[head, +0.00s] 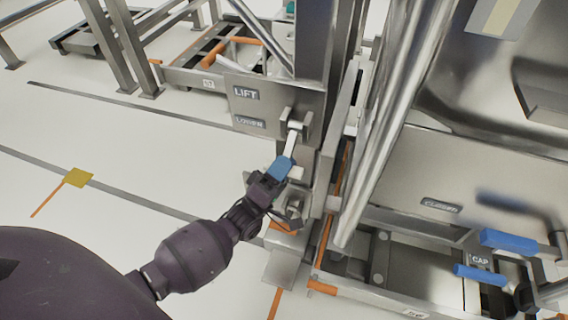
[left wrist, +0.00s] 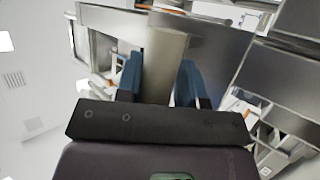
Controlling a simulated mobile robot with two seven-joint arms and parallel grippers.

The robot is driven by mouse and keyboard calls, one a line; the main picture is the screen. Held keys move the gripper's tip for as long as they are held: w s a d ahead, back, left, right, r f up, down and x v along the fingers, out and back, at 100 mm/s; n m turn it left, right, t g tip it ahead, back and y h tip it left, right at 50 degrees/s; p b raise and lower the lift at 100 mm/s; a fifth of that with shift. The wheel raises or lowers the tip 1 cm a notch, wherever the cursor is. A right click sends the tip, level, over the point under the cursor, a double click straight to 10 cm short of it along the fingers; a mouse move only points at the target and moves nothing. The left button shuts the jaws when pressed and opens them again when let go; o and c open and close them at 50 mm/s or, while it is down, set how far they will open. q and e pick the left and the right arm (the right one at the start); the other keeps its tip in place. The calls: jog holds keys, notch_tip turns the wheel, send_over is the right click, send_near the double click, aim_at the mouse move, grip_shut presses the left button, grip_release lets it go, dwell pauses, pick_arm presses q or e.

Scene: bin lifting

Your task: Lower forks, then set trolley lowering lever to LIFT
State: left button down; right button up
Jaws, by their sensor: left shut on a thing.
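The trolley lowering lever (head: 291,146) is a pale metal bar on the panel (head: 276,104) of the trolley. It slants down and a little left from its pivot, below the level of the LOWER label (head: 250,122). The LIFT label (head: 246,93) is above that one. My left gripper (head: 280,168), with blue fingers, is shut on the lever's lower end. In the left wrist view, a grey bar, apparently the lever (left wrist: 163,65), stands between the blue fingers (left wrist: 160,82). I cannot make out the forks clearly. My right gripper is not in view.
A steel post and a slanted shiny tube (head: 387,130) stand close to the right of the lever. Blue handles (head: 508,240) are at the lower right, near a CAP label. A yellow floor marker (head: 77,178) lies at left. The floor left of the panel is mostly clear.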

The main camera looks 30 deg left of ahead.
pick_arm(q)
jog(key=shift+w+f, duration=0.1)
jog(key=shift+f, duration=0.15)
jog(key=c, duration=1)
grip_release()
jog(key=shift+f, duration=0.1)
jog(key=shift+c, duration=0.2)
jog(key=shift+o, duration=1.2)
jog(key=shift+w+f, duration=0.15)
jog(key=o, duration=0.3)
jog(key=v, duration=1)
jog(key=shift+s, duration=0.45)
